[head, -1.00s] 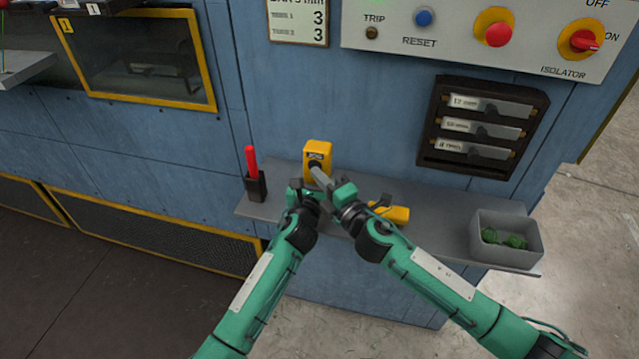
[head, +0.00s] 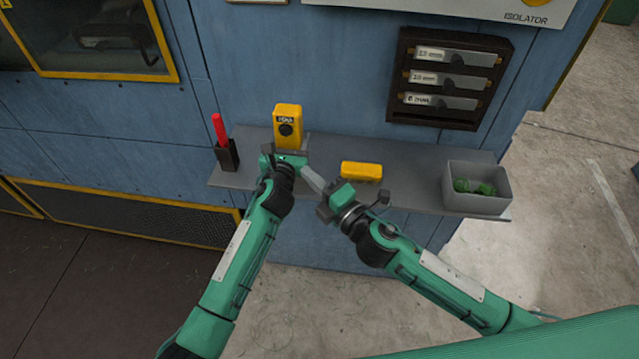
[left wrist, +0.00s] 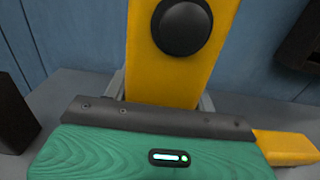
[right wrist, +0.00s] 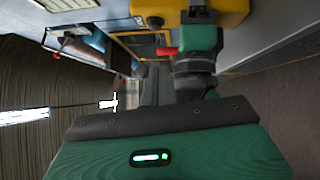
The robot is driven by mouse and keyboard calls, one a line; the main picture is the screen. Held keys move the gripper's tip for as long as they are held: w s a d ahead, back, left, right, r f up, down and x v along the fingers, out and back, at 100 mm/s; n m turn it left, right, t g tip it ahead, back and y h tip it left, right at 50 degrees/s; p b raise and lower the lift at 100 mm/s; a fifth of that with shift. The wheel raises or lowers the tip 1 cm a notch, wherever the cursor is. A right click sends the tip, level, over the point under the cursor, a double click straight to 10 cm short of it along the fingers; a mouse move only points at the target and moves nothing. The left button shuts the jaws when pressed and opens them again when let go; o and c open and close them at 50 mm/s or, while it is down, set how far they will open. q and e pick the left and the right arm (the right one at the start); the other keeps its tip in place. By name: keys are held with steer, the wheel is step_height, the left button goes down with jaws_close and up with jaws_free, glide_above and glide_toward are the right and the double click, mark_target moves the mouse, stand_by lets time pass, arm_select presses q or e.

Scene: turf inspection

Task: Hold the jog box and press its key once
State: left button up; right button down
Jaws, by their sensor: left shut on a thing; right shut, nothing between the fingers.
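The yellow jog box (head: 288,110) stands upright at the back of the grey shelf, its round black key (head: 286,130) facing me. My left gripper (head: 283,158) is shut on its lower part. In the left wrist view the box (left wrist: 160,80) rises beyond the gripper, with the key (left wrist: 182,25) uncovered; the fingertips are hidden there. My right gripper (head: 311,178) is shut and empty, below and right of the key and apart from it. In the right wrist view the box (right wrist: 232,10) shows at the top, held by the green left gripper.
A yellow block (head: 361,171) lies on the shelf (head: 415,188) right of the jog box. A grey bin (head: 477,199) with green pieces stands at the right end. A red-handled tool in a dark holder (head: 227,155) stands left. A dark rack (head: 452,78) hangs above.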

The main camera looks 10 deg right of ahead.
arm_select(q)
steer(key=shift+f, duration=0.15)
arm_select(e)
steer(key=shift+v, duration=1.25)
arm_select(q)
steer(key=o, duration=1.3)
arm_select(e)
steer(key=shift+w, duration=0.1)
